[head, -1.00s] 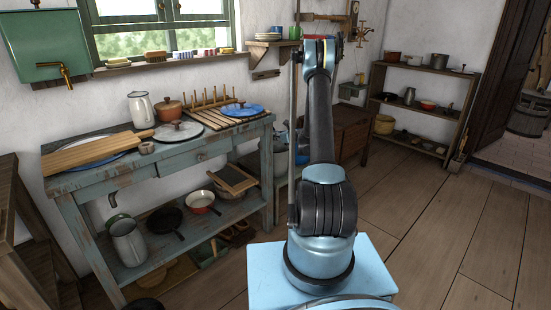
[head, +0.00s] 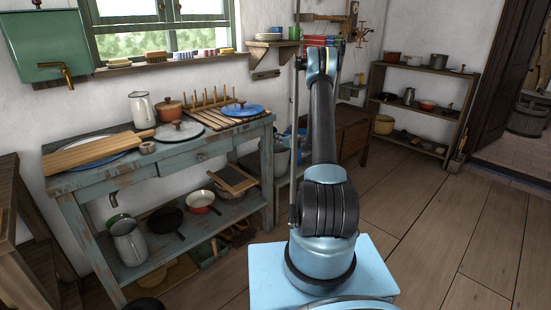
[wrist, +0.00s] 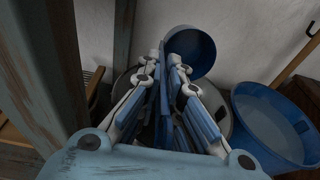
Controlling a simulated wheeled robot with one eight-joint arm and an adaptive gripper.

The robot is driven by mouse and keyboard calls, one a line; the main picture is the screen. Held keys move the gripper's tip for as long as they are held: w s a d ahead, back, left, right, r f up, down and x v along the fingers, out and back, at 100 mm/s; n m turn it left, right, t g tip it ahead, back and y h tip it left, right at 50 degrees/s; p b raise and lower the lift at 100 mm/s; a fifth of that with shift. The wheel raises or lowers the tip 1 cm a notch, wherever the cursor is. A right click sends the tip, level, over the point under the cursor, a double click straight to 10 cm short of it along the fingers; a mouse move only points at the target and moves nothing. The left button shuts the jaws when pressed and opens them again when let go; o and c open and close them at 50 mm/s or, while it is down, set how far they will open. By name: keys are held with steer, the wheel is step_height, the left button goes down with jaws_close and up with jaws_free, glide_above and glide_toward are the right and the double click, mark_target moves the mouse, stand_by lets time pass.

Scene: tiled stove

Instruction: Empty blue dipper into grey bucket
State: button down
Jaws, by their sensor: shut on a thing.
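In the wrist view my gripper (wrist: 166,85) is shut on the blue dipper (wrist: 190,52), whose handle is mostly hidden between the fingers. The dipper's round bowl is just beyond the fingertips, with its blue inside turned toward the camera. I cannot tell whether anything is left in it. The grey bucket (wrist: 222,92) is behind and below the fingers, and its round rim shows on both sides of them. The bowl overlaps the far part of the bucket in this view.
A blue tub (wrist: 268,125) stands right of the bucket, with a wooden handle (wrist: 298,58) above it. A worn table leg (wrist: 122,40) is close on the left. In the head view, the blue worktable (head: 170,165) holds kitchenware. The floor (head: 430,215) at right is clear.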

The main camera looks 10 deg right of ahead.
steer(key=shift+s+d+f+t+y, duration=0.15)
steer(key=shift+s+f+t+y, duration=0.15)
steer(key=shift+f+t, duration=0.1)
stand_by(0.3)
steer(key=shift+w+r, duration=0.1)
